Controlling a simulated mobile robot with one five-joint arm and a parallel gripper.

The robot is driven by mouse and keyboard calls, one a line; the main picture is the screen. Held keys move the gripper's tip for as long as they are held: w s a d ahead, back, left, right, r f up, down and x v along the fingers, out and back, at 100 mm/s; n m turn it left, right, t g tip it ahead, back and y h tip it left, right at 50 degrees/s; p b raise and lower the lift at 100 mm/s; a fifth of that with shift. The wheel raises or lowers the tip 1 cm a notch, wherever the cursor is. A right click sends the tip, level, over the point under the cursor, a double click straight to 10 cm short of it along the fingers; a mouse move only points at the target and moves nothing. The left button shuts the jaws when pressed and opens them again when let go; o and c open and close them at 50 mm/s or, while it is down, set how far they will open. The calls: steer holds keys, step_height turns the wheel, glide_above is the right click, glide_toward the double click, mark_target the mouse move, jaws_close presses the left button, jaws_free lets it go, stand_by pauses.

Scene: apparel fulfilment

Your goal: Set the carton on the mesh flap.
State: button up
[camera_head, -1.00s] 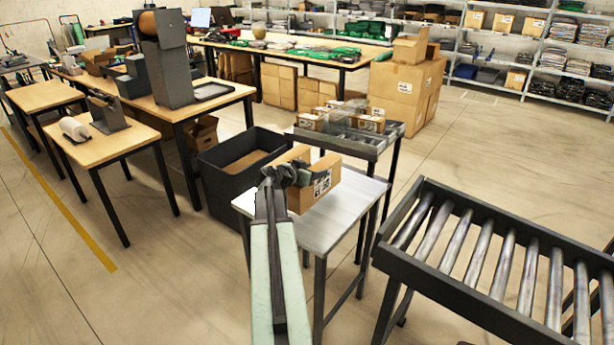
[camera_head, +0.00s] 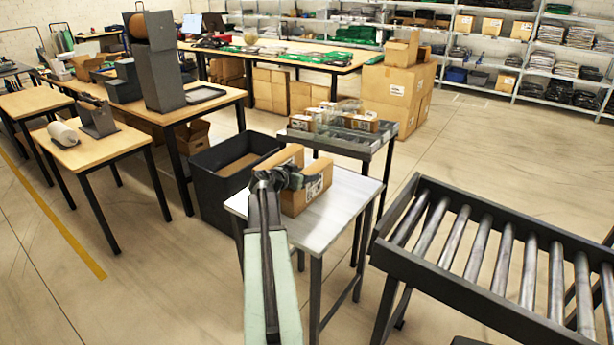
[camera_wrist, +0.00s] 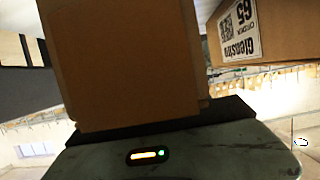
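A brown carton (camera_head: 311,195) with a white printed label rests on or just over the pale grey side table (camera_head: 345,190). My gripper (camera_head: 290,179) is at its near left side, its dark jaws overlapping the carton. In the wrist view a plain brown cardboard face (camera_wrist: 125,65) fills the middle, very close to my gripper's palm, and hides the fingers. To its right is a brown cardboard side with a printed label (camera_wrist: 238,28). I cannot tell whether the jaws are closed on the cardboard. I cannot make out a mesh flap for certain.
A stand (camera_head: 350,145) with several small cartons is just behind the side table. A dark bin (camera_head: 215,205) stands left, a roller conveyor (camera_head: 480,245) right. Large cartons (camera_head: 392,90) are stacked behind.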

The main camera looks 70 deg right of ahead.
steer(key=shift+o, duration=1.4)
steer(key=shift+r, duration=0.25)
steer(key=p+v, duration=0.4)
steer(key=v, duration=0.8)
steer(key=shift+f, duration=0.1)
